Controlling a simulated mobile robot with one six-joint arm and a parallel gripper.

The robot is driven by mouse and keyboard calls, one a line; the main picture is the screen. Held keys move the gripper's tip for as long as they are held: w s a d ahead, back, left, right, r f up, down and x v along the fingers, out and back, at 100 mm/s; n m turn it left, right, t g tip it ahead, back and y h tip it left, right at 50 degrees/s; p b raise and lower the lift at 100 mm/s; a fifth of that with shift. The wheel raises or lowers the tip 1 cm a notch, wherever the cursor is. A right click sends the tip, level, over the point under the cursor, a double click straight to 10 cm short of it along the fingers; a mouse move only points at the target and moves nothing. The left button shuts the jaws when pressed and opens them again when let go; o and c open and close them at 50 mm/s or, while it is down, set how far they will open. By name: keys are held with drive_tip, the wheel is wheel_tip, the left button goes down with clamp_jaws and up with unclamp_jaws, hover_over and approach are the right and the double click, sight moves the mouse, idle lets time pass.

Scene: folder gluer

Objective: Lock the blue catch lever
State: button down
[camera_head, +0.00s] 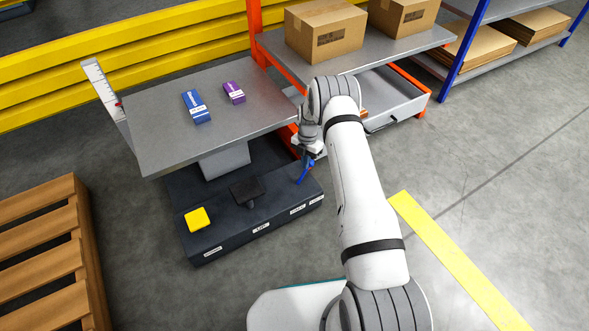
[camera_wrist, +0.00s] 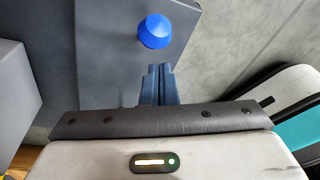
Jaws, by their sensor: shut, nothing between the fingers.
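The blue catch lever (camera_head: 304,173) stands at the right end of the dark base panel in the head view. In the wrist view its round blue end (camera_wrist: 155,31) shows just beyond my fingertips, with a small gap between them in the picture. My gripper (camera_wrist: 159,68) is shut and empty, its two fingers together. In the head view my gripper (camera_head: 312,156) hangs at the top of the lever; whether it touches the lever cannot be told there. The lever leans, with its top to the right in the head view. The label near it is too small to read.
The dark base panel (camera_head: 226,241) also carries a black T-shaped handle (camera_head: 247,191) and a yellow button (camera_head: 197,219). A grey table (camera_head: 155,120) with a blue box (camera_head: 196,106) and a purple box (camera_head: 234,92) overhangs behind. A wooden pallet (camera_head: 45,240) lies left.

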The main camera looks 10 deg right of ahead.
sight(313, 164)
drive_tip(key=shift+w+d+f+b, duration=0.15)
drive_tip(key=shift+w+d+b, duration=0.1)
drive_tip(key=shift+d, duration=0.35)
drive_tip(key=shift+w+d+f+b, duration=0.1)
drive_tip(key=shift+w+d+b, duration=0.15)
drive_tip(key=shift+d, duration=0.35)
drive_tip(key=shift+w+d+f+b, duration=0.15)
drive_tip(key=shift+d+b, duration=0.1)
drive_tip(key=shift+d, duration=0.35)
drive_tip(key=shift+s+a+r, duration=0.1)
drive_tip(key=shift+s+a, duration=0.05)
wheel_tip(313, 164, up, 2)
drive_tip(key=s+a+p, duration=0.3)
drive_tip(key=w+d+r+p, duration=0.2)
drive_tip(key=w+d+r, duration=0.2)
drive_tip(key=d+r, duration=0.2)
drive_tip(key=shift+r, duration=0.15)
drive_tip(key=shift+d+p, duration=0.1)
drive_tip(key=shift+p, duration=0.2)
